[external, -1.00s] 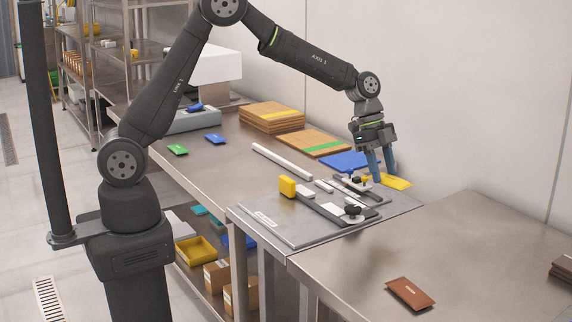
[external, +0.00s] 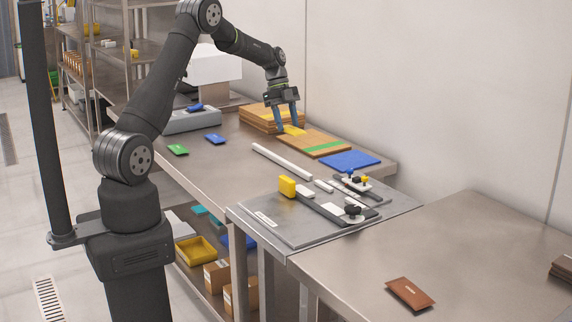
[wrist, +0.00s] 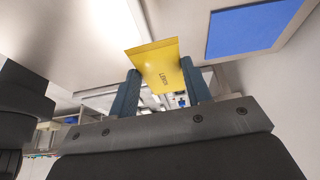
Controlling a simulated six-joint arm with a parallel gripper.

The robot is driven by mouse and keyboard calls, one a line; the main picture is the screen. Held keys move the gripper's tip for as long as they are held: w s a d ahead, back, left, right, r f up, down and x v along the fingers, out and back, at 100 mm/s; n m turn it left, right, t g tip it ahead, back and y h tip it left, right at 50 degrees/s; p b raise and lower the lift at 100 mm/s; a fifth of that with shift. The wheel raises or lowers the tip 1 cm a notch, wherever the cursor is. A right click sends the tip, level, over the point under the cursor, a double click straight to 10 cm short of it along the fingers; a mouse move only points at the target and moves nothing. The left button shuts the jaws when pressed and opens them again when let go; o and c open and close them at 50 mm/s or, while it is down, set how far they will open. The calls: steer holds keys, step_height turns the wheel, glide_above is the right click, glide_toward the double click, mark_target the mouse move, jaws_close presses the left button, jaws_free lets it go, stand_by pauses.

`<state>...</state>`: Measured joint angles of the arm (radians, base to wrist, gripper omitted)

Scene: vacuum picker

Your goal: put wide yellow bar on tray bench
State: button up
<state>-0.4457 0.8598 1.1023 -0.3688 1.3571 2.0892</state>
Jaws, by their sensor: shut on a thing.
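My gripper (external: 288,121) is shut on a flat yellow bar (external: 293,130). The external view shows it near the cardboard stack and the green-striped cardboard; I cannot tell its exact height above them. In the wrist view the yellow bar (wrist: 158,62) sits between the two blue fingers (wrist: 160,88), tilted, with dark lettering that seems to read LEMON. Which surface is the tray bench is not marked. A steel bench (external: 470,240) at the right carries a brown bar (external: 410,293).
Cardboard with a green stripe (external: 313,143) and a blue sheet (external: 350,160) lie on the back bench. A metal plate (external: 290,228) holds a fixture and an upright yellow block (external: 287,186). A grey scale-like unit (external: 192,121) stands left. Much of the right bench is clear.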

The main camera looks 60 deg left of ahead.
steer(key=s+a, duration=0.6)
steer(key=a, duration=0.7)
glide_above(197, 145)
step_height(197, 145, down, 7)
steer(key=shift+w+r, duration=0.15)
steer(key=shift+r, duration=0.05)
steer(key=shift+a+f, duration=0.25)
steer(key=shift+a, duration=0.25)
steer(key=shift+f, duration=1.95)
steer(key=shift+f, duration=0.15)
steer(key=o, duration=1)
